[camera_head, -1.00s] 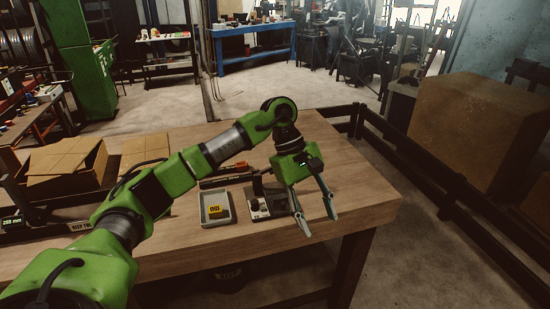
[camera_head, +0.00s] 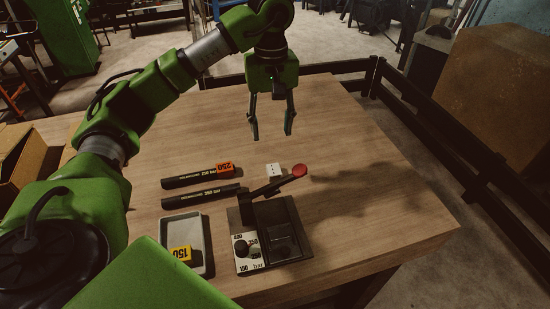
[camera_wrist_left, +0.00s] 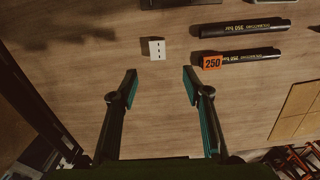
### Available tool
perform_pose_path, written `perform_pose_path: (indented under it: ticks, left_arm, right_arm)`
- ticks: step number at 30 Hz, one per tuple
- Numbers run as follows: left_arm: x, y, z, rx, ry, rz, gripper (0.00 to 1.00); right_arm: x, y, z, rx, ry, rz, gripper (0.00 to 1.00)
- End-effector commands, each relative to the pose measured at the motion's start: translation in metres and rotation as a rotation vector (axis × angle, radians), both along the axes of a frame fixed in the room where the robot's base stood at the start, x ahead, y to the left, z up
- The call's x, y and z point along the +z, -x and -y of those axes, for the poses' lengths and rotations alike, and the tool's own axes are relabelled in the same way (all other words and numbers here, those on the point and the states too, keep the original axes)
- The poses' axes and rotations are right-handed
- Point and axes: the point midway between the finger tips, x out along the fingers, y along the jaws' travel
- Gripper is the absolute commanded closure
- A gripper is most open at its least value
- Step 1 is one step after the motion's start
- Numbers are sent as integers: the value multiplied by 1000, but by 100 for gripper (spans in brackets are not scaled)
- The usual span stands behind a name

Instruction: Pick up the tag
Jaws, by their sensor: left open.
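An orange tag marked 250 (camera_head: 225,168) sits at the right end of a black hose (camera_head: 190,179); it also shows in the left wrist view (camera_wrist_left: 212,62), right of my gripper. A yellow tag marked 150 (camera_head: 181,253) lies in the grey tray (camera_head: 167,220). A small white block with dark marks (camera_head: 273,170) lies on the table; in the left wrist view the block (camera_wrist_left: 157,49) is ahead of the fingertips. My left gripper (camera_head: 271,137) is open and empty, pointing down above the table behind these things. My right gripper is not in view.
A crimper (camera_head: 283,246) with a dial and a red-knobbed lever (camera_head: 299,171) stands right of the tray. A second black hose (camera_head: 203,196) lies in front of the first. Cardboard (camera_head: 14,165) is at the left. The table's right side is clear.

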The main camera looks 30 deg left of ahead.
Motion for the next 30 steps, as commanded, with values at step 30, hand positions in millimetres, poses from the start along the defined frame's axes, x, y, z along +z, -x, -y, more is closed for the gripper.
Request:
perform_pose_path:
  ticks: [30]
  left_arm:
    - [-129,-6,2,1,3,-4,56]
  right_arm:
    - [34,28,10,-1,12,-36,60]
